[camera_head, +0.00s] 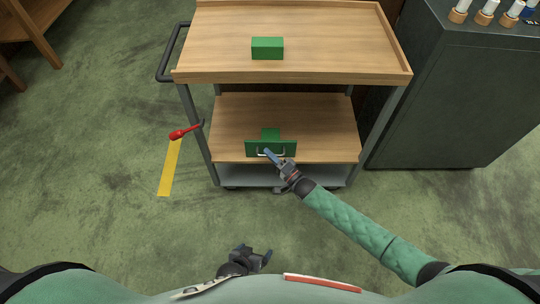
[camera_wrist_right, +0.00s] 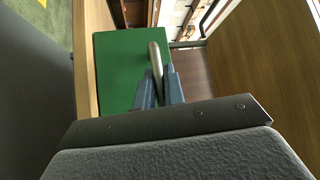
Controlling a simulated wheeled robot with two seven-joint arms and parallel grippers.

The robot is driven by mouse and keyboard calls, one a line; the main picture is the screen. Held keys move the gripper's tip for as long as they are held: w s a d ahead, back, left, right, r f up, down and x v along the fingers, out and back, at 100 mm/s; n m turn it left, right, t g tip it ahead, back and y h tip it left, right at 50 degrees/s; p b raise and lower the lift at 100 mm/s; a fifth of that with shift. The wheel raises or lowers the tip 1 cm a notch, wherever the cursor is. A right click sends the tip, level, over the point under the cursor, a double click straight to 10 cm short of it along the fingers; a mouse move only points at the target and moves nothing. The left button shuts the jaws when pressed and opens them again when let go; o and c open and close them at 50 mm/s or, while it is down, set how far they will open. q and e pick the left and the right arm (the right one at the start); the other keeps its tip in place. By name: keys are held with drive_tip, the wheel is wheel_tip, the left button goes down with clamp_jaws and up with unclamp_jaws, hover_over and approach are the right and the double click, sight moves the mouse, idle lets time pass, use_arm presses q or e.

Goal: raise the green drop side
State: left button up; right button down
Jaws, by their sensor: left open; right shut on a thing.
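The green drop side (camera_head: 252,148) is a small green panel with a pale metal handle (camera_head: 260,152), at the front edge of the cart's lower wooden shelf. My right gripper (camera_head: 273,158) comes in from the lower right and is shut on this handle. In the right wrist view, the handle (camera_wrist_right: 154,54) passes between the blue fingers (camera_wrist_right: 160,88), with the green panel (camera_wrist_right: 117,70) behind it. Part of the panel is hidden by the gripper. My left gripper (camera_head: 262,257) is open and empty, low in the head view, away from the cart.
A green block (camera_head: 267,48) sits on the cart's top shelf (camera_head: 340,40). A smaller green piece (camera_head: 270,133) shows behind the panel. A red lever (camera_head: 183,133) sticks out at the cart's left post, near a yellow floor strip (camera_head: 170,168). A dark cabinet (camera_head: 440,110) stands right.

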drive_tip(key=shift+w+r, duration=0.1)
drive_tip(key=c, duration=1.5)
unclamp_jaws()
drive_tip(key=shift+v, duration=4)
drive_tip(key=shift+w, duration=0.1)
